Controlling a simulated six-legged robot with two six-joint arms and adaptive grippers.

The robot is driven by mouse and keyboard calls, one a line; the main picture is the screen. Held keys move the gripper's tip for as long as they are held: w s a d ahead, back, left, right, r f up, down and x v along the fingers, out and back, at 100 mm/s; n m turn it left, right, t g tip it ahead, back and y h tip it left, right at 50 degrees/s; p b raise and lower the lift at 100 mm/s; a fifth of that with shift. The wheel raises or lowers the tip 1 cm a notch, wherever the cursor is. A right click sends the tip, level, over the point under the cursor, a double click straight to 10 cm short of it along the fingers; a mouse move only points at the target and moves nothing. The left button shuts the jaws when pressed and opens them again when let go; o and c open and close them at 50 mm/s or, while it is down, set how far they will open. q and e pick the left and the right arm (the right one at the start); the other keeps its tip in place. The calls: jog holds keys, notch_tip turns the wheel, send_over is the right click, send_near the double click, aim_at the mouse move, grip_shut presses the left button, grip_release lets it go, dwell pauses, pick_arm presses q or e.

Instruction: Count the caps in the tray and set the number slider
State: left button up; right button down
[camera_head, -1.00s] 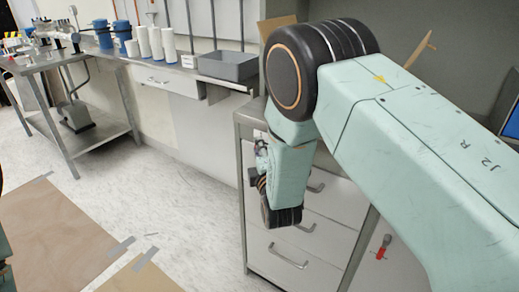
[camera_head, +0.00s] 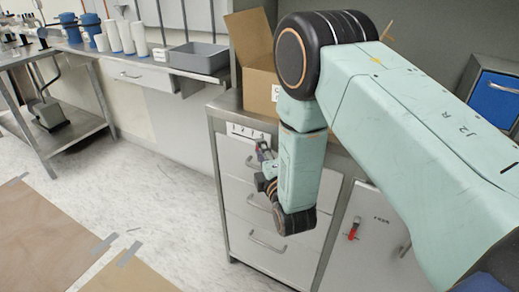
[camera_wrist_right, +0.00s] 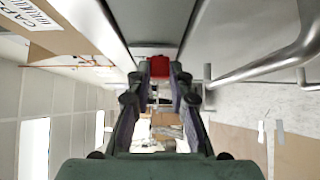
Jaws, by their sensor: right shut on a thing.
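The number slider (camera_head: 245,131) is a pale strip with printed numbers on the front edge of the steel cabinet top. My right gripper (camera_head: 263,150) hangs in front of its right part, seen from the side. In the right wrist view a red block (camera_wrist_right: 159,66), apparently the slider's knob, sits between the fingertips of my right gripper (camera_wrist_right: 160,76), which are shut on it. I cannot read which number it stands at. A grey tray (camera_head: 199,58) stands on the back bench; I see no caps, as its inside is hidden. My left gripper is out of view.
An open cardboard box (camera_head: 260,92) with a label stands on the cabinet top behind my right arm. White drawers (camera_head: 270,215) with bar handles lie below the slider. A red-handled latch (camera_head: 354,229) is at right. Blue and white containers (camera_head: 113,36) line the bench.

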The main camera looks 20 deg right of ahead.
jog(key=shift+s+d, duration=0.1)
jog(key=shift+d, duration=0.1)
jog(key=c, duration=1.2)
grip_release()
jog(key=shift+a, duration=0.15)
jog(key=s+a, duration=0.1)
jog(key=s, duration=1)
jog(key=shift+s+a, duration=0.25)
jog(key=shift+s, duration=0.15)
